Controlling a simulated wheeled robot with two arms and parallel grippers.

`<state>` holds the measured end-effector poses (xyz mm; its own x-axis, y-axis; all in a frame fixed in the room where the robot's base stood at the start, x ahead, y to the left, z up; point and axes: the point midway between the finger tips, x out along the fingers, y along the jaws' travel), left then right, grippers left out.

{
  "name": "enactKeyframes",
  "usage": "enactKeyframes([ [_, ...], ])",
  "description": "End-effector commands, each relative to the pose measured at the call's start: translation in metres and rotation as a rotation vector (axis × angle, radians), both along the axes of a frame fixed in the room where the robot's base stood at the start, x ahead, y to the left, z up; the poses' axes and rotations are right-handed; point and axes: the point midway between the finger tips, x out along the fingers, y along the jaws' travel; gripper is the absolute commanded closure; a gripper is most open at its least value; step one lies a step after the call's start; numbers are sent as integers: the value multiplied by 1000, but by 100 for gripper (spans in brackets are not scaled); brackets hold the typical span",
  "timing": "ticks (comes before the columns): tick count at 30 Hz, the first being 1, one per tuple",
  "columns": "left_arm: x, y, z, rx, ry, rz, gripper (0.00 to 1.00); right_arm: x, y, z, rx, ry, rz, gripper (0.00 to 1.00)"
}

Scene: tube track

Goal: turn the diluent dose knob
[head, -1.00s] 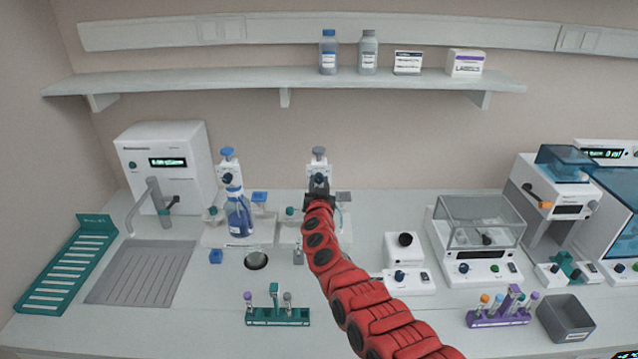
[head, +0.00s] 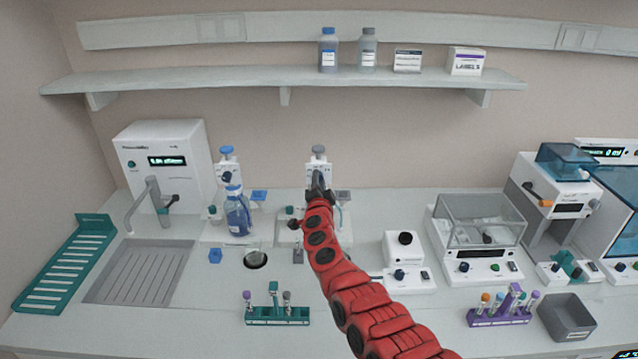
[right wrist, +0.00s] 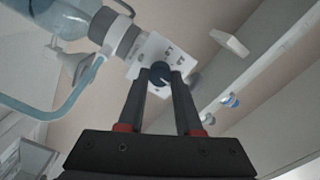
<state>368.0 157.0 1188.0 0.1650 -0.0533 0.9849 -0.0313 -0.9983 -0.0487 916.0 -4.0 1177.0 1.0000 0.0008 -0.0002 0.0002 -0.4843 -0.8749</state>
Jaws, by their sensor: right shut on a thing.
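The grey-capped dispenser (head: 319,152) stands at the middle back of the bench, with the diluent dose knob on its front. In the right wrist view the dark blue knob (right wrist: 160,73) sits on a white plate (right wrist: 148,50) with small dark markings. My right gripper (head: 319,186) is in front of this dispenser, its red arm coming from the lower right. In the right wrist view the two fingertips are shut on the knob, one on each side. In the head view my gripper hides the knob. My left gripper is not in view.
A blue-capped dispenser (head: 227,151) with a blue bottle (head: 238,214) stands close on the left. A wall shelf (head: 230,81) runs above. A teal tube rack (head: 278,314) is at the front, and a small knobbed device (head: 404,248) stands right of my arm.

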Motion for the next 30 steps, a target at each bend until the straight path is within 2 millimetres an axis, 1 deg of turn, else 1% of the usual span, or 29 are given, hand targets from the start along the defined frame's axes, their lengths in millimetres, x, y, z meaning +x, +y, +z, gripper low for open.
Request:
enactKeyframes([
  [6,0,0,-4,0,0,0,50,0,-1,0,133,-1,-2,100],
  [12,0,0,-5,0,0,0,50,0,-1,0,207,-2,-2,100],
  [18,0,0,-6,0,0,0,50,0,-1,0,240,-2,-2,100],
  [30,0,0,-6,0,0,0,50,0,-1,0,244,-1,-3,100],
])
